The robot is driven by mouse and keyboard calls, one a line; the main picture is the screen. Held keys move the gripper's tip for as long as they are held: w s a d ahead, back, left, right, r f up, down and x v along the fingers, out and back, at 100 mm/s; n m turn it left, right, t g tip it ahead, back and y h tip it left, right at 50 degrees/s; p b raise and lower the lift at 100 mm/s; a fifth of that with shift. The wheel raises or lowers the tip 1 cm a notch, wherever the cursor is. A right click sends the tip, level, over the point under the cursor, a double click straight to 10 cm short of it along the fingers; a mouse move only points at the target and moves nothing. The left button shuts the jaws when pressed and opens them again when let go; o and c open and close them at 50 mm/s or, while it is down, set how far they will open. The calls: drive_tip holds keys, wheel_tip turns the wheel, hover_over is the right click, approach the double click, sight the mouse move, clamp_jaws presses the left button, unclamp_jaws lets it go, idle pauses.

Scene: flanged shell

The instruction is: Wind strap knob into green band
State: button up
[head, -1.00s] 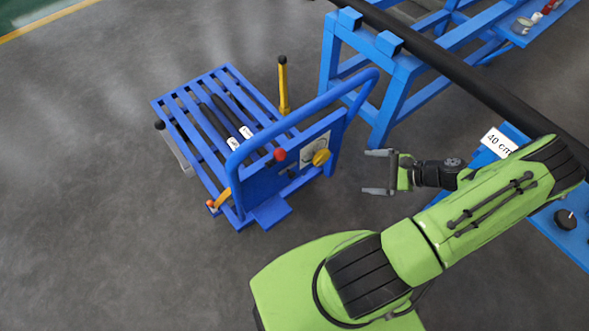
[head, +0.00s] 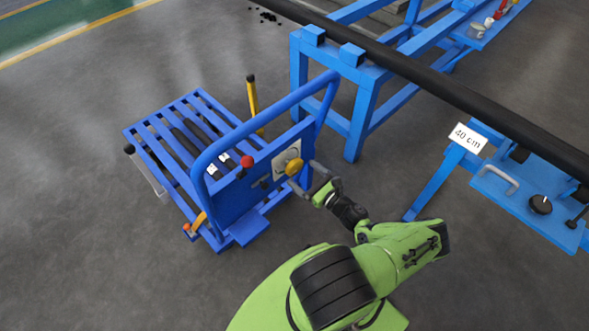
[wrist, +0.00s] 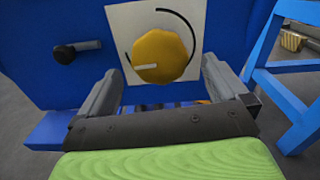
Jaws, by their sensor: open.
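The yellow strap knob (wrist: 160,50) sits on a white dial plate (wrist: 115,17) on the blue cart's panel. In the wrist view its white pointer mark lies at the lower left, pointing left. Black arc pieces show on the plate at the upper right and left; I see no green band, and the knob hides part of the plate. In the head view the knob (head: 293,166) is at the cart's handle end. My gripper (head: 303,174) is open, with its fingers just in front of the knob on either side. I cannot tell whether they touch it.
The blue cart's looped handle (head: 225,139) rises beside the panel. A red knob (head: 246,161) and a black lever (wrist: 66,53) are left of the dial. A blue frame (head: 360,110) carrying a long black pipe (head: 440,85) stands to the right. Grey floor lies between.

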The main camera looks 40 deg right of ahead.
sight(297, 169)
drive_tip(key=w, duration=0.4)
drive_tip(key=shift+w, duration=0.35)
drive_tip(key=c, duration=1)
drive_tip(key=shift+b, duration=0.3)
drive_tip(key=shift+n, duration=0.3)
drive_tip(key=n+b, duration=0.1)
drive_tip(key=n, duration=0.4)
drive_tip(key=shift+n, duration=0.3)
drive_tip(key=n, duration=0.6)
drive_tip(key=shift+b, duration=0.3)
drive_tip(key=shift+n, duration=0.4)
drive_tip(key=o, duration=1)
